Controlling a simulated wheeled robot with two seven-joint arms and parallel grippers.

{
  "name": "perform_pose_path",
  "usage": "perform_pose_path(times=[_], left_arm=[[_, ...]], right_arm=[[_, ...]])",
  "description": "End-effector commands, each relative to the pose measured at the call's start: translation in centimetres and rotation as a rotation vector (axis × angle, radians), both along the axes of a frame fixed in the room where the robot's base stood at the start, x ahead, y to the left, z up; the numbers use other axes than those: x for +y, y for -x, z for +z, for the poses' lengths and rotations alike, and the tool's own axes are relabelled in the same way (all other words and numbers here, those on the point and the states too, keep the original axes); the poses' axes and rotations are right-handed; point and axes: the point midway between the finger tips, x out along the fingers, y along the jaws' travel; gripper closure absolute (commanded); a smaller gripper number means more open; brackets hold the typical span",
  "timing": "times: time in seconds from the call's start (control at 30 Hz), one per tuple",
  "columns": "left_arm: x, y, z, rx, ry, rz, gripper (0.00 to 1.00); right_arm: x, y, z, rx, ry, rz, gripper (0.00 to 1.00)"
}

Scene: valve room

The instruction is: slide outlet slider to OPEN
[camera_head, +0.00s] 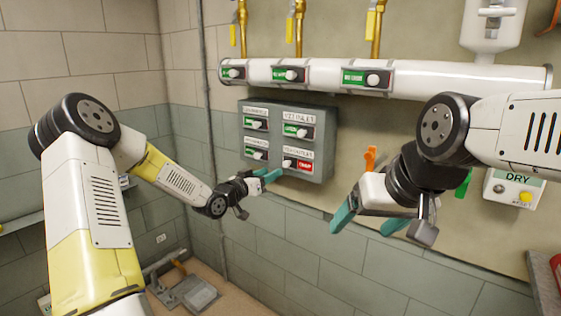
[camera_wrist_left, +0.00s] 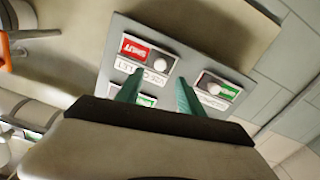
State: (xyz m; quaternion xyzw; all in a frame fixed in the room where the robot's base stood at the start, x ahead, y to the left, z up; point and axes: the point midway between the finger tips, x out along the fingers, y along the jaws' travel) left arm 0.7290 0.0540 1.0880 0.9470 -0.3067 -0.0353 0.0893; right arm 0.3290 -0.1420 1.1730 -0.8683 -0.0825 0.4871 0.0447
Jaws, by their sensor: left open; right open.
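A grey panel (camera_head: 328,150) on the wall carries several labelled sliders with white knobs. The lower-right one, the outlet slider (camera_head: 298,164), shows a red field. In the left wrist view it appears upside down, with red SHUT (camera_wrist_left: 135,49) beside its white knob (camera_wrist_left: 160,62) and what looks like an OUTLET label. The other sliders show green. My left gripper (camera_head: 268,174) is open and empty in front of the panel's lower edge; its teal fingertips (camera_wrist_left: 160,80) lie on either side of the knob's line, and contact cannot be told. My right gripper (camera_head: 368,224) is open and empty, right of the panel.
A white pipe (camera_head: 440,82) with several small sliders runs above the panel. An orange lever (camera_head: 371,158) and a DRY box (camera_head: 514,191) are on the wall at right. The wall below the panel is clear.

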Motion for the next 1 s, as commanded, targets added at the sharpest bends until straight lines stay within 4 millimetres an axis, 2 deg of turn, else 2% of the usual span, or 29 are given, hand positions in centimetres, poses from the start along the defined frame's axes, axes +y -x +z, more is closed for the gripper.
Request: perform_pose_path(times=[0.17, 0.53, 0.7, 0.93, 1.0], left_arm=[[-0.9, -1.2, 0.1, -0.010, 0.015, -0.004, 0.55], [-4.1, -5.6, 0.1, -0.009, 0.013, -0.002, 0.55], [-4.5, -6.3, 0.1, -0.007, 0.011, -0.001, 0.55], [-4.5, -6.3, 0.1, -0.007, 0.011, -0.001, 0.55], [-4.5, -6.3, 0.1, -0.007, 0.011, -0.001, 0.69]], right_arm=[[0.0, 0.0, 0.0, -0.001, 0.000, 0.000, 0.19], [0.0, 0.0, 0.0, 0.000, 0.000, 0.000, 0.19], [0.0, 0.0, 0.0, 0.000, 0.000, 0.000, 0.19], [0.0, 0.0, 0.0, 0.000, 0.000, 0.000, 0.19], [0.0, 0.0, 0.0, 0.000, 0.000, 0.000, 0.19]])
